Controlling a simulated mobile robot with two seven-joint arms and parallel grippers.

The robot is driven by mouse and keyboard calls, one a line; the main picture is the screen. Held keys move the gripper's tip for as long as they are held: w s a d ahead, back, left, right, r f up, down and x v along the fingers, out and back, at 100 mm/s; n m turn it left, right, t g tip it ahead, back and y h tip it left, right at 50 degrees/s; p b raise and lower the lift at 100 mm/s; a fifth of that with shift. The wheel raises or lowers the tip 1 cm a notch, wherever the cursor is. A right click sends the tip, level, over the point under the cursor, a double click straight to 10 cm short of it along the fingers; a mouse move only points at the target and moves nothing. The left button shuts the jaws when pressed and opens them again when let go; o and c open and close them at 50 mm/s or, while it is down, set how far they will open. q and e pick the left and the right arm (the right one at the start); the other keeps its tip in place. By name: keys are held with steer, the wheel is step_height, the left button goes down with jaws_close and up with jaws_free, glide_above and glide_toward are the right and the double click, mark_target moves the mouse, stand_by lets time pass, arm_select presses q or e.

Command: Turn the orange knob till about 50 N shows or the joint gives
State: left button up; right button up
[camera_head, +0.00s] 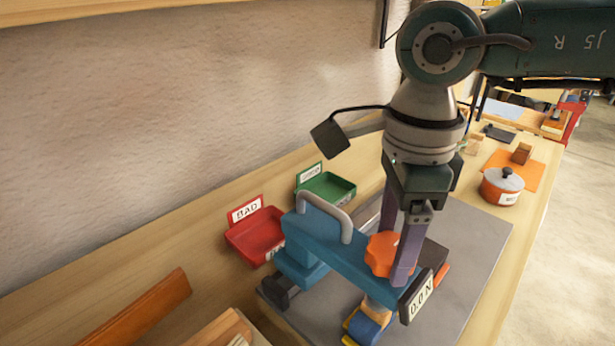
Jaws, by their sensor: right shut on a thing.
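The orange knob (382,254) sits on top of the blue test rig (326,244), toward its right end. My right gripper (397,262) comes down from above with its purple fingers at the knob, shut on it. A tilted display (418,296) on the rig's front right reads 0.0 N. Below the knob a wooden piece with blue and yellow parts (367,325) shows; the joint itself is mostly hidden by the rig. My left gripper is not in view.
The rig stands on a grey mat (470,250). A red BAD tray (257,235) and a green tray (328,187) lie behind it. An orange pot (499,190) stands at the right. Wooden pieces (222,330) lie front left.

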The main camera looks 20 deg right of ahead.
steer(key=shift+m, duration=0.3)
steer(key=m, duration=0.2)
steer(key=shift+m+b, duration=0.4)
steer(key=m, duration=0.2)
steer(key=shift+m, duration=0.4)
steer(key=m, duration=0.6)
steer(key=shift+b, duration=0.4)
steer(key=m, duration=0.6)
steer(key=shift+r+m, duration=0.1)
steer(key=shift+m, duration=0.2)
steer(key=m+p, duration=0.1)
steer(key=m, duration=0.3)
steer(key=shift+m, duration=0.7)
